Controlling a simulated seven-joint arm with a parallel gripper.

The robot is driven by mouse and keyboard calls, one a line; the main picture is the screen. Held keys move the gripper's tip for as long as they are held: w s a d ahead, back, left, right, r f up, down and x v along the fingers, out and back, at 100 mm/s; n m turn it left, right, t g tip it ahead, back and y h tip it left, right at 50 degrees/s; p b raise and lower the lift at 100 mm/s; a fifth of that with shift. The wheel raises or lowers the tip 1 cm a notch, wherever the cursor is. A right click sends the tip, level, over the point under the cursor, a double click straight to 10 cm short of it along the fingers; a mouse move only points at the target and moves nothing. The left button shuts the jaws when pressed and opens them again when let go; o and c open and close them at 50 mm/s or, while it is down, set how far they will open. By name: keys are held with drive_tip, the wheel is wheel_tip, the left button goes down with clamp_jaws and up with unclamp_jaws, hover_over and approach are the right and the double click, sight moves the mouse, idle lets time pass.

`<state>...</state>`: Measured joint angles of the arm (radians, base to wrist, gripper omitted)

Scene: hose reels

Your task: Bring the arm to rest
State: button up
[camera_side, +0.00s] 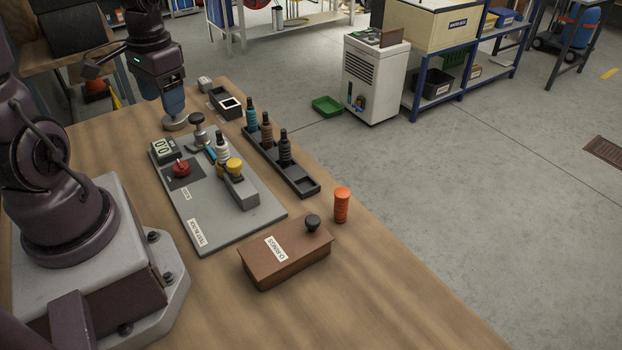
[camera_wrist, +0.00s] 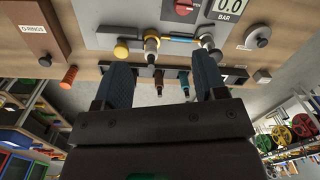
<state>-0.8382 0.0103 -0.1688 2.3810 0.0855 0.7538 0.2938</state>
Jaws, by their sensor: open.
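My gripper (camera_side: 172,100) hangs over the far left part of the bench, above or beside a grey disc (camera_side: 175,123); I cannot tell whether they touch. In the wrist view its two dark blue fingers (camera_wrist: 160,80) stand apart with nothing held between them. The grey test board (camera_side: 235,226) carries a gauge (camera_side: 163,149), a red knob (camera_side: 181,168), a yellow knob (camera_side: 234,165) and a white-topped fitting (camera_side: 222,147). In the wrist view the gauge (camera_wrist: 229,8) reads 0.0 BAR.
A black rack (camera_side: 297,178) holds blue, brown and dark bottles. A brown O-RINGS box (camera_side: 288,262) and an orange cylinder (camera_side: 342,205) stand near the bench's right edge. A small dark box (camera_side: 224,103) lies right of my gripper.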

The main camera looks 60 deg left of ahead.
drive_tip(key=d+r+m+t, duration=0.3)
drive_tip(key=d+r+t, duration=0.3)
drive_tip(key=d+r, duration=0.7)
drive_tip(key=d, duration=0.3)
drive_tip(key=shift+d+r+m, duration=0.15)
drive_tip(key=shift+d+m, duration=0.15)
